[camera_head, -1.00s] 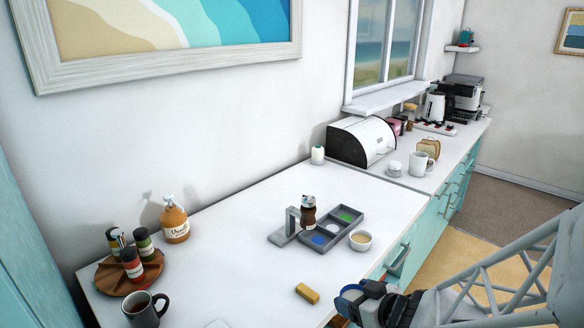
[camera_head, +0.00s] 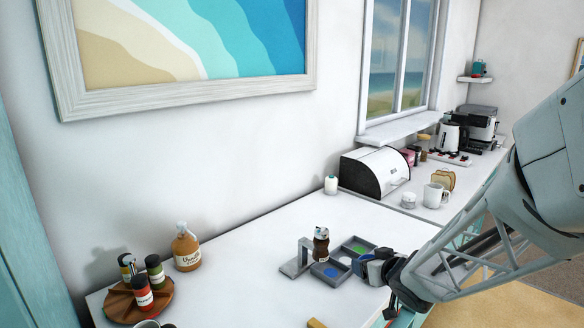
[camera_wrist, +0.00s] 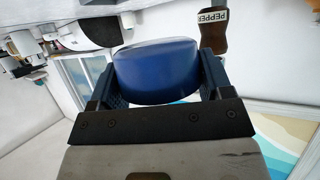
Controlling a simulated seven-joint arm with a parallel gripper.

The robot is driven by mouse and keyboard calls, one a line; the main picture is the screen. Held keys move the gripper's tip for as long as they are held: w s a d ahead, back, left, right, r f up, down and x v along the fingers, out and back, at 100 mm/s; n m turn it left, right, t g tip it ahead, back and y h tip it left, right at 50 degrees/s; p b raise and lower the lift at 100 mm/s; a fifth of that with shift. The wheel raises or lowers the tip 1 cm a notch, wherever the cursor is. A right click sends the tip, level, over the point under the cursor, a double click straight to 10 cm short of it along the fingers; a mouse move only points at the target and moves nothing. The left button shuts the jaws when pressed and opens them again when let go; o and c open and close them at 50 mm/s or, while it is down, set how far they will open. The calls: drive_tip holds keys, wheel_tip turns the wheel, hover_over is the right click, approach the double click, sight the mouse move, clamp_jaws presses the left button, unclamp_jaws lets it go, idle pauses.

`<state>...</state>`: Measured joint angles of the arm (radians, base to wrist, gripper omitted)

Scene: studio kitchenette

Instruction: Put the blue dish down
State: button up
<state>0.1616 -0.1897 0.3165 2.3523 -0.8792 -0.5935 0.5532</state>
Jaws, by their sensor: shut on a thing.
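The blue dish (camera_wrist: 157,72) fills the middle of the wrist view, clamped between the two dark fingers of my gripper (camera_wrist: 160,82). In the head view my gripper (camera_head: 372,268) is at the right side of the grey sorting tray (camera_head: 312,272), seemingly above the counter; the exact height cannot be told. The tray has a green patch (camera_head: 358,249) in its far compartment and a blue patch (camera_head: 331,272) in its near one. My gripper partly covers the tray's right side.
A pepper bottle (camera_head: 321,245) stands by a grey stand (camera_head: 297,260) at the tray's left. A yellow block (camera_head: 317,323) lies at the bottom edge. A spice carousel (camera_head: 122,304) and orange bottle (camera_head: 186,248) stand left. The counter between is clear.

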drive_tip(key=w+a+r+m+h, duration=0.1)
drive_tip(key=w+r+m+h, duration=0.1)
drive_tip(key=w, duration=1.1)
drive_tip(key=w+a+r+m+h, duration=0.1)
drive_tip(key=w+r+h, duration=0.1)
drive_tip(key=w, duration=1.1)
drive_tip(key=shift+m+t, duration=0.3)
drive_tip(key=shift+m, duration=0.1)
drive_tip(key=shift+s, duration=0.1)
drive_tip(key=s+f+n+y, duration=0.2)
drive_tip(key=s+f, duration=0.1)
drive_tip(key=s, duration=1.1)
drive_tip(key=s+a+f+n+g+y, duration=0.1)
drive_tip(key=s+f+n+y, duration=0.1)
drive_tip(key=s, duration=1.2)
drive_tip(key=s+f+n+g+y, duration=0.1)
drive_tip(key=s+f+n+y, duration=0.1)
drive_tip(key=s, duration=1.2)
wheel_tip(320, 180, down, 2)
drive_tip(key=shift+s+a+f+n+y, duration=0.1)
drive_tip(key=shift+s+a+n+y, duration=0.2)
drive_tip(key=shift+a+n+y, duration=0.15)
drive_tip(key=shift+w, duration=0.1)
